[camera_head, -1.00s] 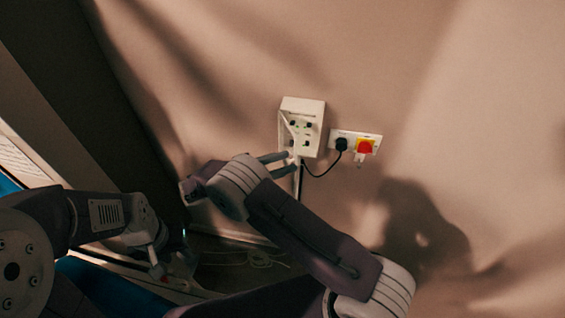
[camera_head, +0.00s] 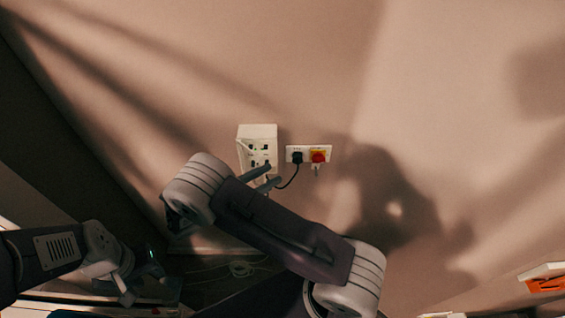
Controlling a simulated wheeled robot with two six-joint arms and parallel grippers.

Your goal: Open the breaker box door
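The white breaker box (camera_head: 258,132) is on the wall near the middle of the view. Its front shows dark switches, and a thin pale panel, seemingly its door (camera_head: 242,158), stands at its left side, seen almost edge-on. My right gripper (camera_head: 266,178) is at the box's lower edge, its two grey fingers apart with nothing visible between them. Whether a finger touches the box or door I cannot tell. My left gripper (camera_head: 128,278) is low at the left, away from the box, dim and partly lost in shadow.
A white socket plate (camera_head: 308,148) is right of the box, with a black plug (camera_head: 298,157) and a red-and-yellow switch (camera_head: 318,156). A black cable (camera_head: 290,180) hangs from the plug. Coiled cable (camera_head: 242,268) lies on the floor. An orange-and-white object (camera_head: 545,278) is at lower right.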

